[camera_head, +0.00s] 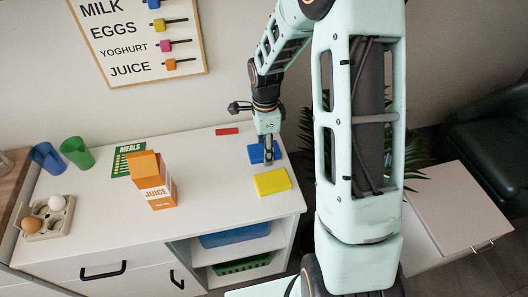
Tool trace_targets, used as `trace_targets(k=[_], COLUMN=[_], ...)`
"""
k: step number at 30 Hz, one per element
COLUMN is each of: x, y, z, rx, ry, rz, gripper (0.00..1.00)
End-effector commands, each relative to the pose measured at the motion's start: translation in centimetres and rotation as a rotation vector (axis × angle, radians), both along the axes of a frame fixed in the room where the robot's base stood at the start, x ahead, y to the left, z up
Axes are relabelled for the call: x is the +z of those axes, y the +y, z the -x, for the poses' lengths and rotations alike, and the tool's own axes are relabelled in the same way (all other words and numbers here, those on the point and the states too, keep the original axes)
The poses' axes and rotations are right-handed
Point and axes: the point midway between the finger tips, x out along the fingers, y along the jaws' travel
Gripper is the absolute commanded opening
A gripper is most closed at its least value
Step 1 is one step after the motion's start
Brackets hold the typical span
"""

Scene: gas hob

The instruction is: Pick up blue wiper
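The blue wiper (255,155) is a flat blue block on the white counter top, near its back right part. My gripper (268,157) points straight down over the wiper, and its fingers hide the middle of it. The fingertips look to be at or just above the wiper. I cannot tell whether they touch it, nor whether they are open or shut. Blue shows on both sides of the fingers.
A yellow block (272,182) lies just in front of the wiper. A small red block (227,131) lies behind. An orange juice carton (152,180) stands to the left, with blue (47,157) and green cups (77,152) and an egg tray (33,226) further left.

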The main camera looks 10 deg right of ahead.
Motion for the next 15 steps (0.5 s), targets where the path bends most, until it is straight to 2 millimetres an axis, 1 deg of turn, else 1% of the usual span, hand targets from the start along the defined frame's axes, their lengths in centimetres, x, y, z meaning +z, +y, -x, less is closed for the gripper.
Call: trace_targets(k=[5, 8, 11, 14, 15], x=[0.2, 0.7, 1.7, 3.3, 3.7], y=[0.0, 0.0, 0.0, 0.0, 0.0], z=[0.0, -0.1, -0.1, -0.1, 0.4], rx=[0.0, 0.0, 0.001, 0.0, 0.0], ry=[-0.001, -0.002, -0.003, -0.005, -0.003], rz=[0.0, 0.001, 0.001, 0.0, 0.001], gripper=[0.17, 0.17, 0.17, 0.17, 0.17])
